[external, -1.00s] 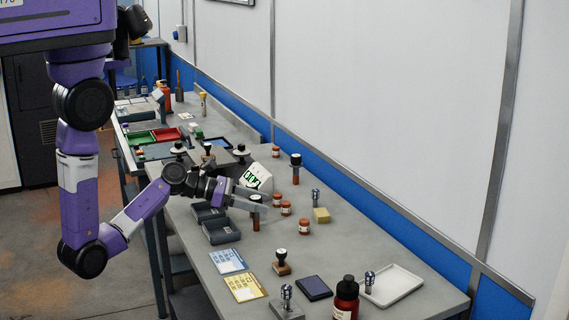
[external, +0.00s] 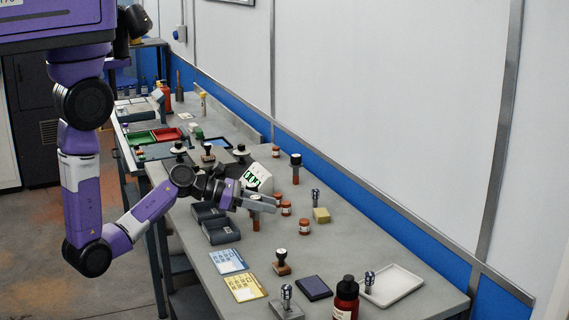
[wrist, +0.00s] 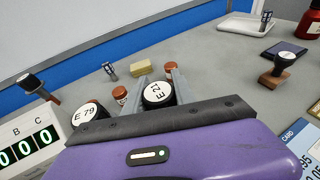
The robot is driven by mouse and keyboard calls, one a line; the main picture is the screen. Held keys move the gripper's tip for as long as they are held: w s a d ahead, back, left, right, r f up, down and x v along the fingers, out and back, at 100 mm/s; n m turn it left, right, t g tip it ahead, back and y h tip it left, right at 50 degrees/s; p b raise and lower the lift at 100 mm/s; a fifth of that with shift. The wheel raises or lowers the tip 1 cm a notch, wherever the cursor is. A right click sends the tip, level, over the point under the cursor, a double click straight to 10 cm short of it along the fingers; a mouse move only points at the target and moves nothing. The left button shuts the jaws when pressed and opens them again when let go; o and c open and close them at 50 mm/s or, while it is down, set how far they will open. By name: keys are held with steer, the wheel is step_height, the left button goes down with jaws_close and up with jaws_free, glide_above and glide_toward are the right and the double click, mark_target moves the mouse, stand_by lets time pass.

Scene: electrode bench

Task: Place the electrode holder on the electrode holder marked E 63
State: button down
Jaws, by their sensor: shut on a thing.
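My gripper (external: 262,203) is over the bench, shut on an electrode holder with a round black cap and a reddish-brown post (external: 256,223). In the wrist view the cap between the fingers reads E 21 (wrist: 157,93). The post is upright, and its foot appears at or close to the bench top; I cannot tell whether it touches. A second black-capped holder marked E 79 (wrist: 88,112) is left of the gripper in the wrist view. Another black-topped holder with a brown post (external: 296,168) stands further back, its label unreadable. No E 63 label is legible.
A white digital display (external: 257,178) stands behind the gripper. Small brown jars (external: 304,226) and a yellow block (external: 321,215) lie to its right. Dark boxes (external: 222,231) are in front. A stamp (external: 281,262), cards and a white tray (external: 393,286) occupy the near end.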

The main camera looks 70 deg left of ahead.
steer(key=shift+r, duration=0.2)
step_height(320, 180, up, 20)
steer(key=p, duration=0.3)
steer(key=w+a+r+n+t+y+b, duration=0.1)
steer(key=w+a+r+n+y, duration=0.15)
steer(key=w+a+r, duration=0.55)
steer(key=w+a+r+n+y+b, duration=0.1)
steer(key=w+a+r+n+y, duration=0.15)
steer(key=w+a, duration=0.55)
steer(key=w+a+f+n+g+y, duration=0.1)
steer(key=w+a+n+y, duration=0.3)
steer(key=w+a+y, duration=0.5)
step_height(320, 180, down, 19)
steer(key=s+a+h+p, duration=0.1)
steer(key=h+p, duration=0.1)
steer(key=shift+h, duration=0.4)
steer(key=shift+a+f, duration=0.1)
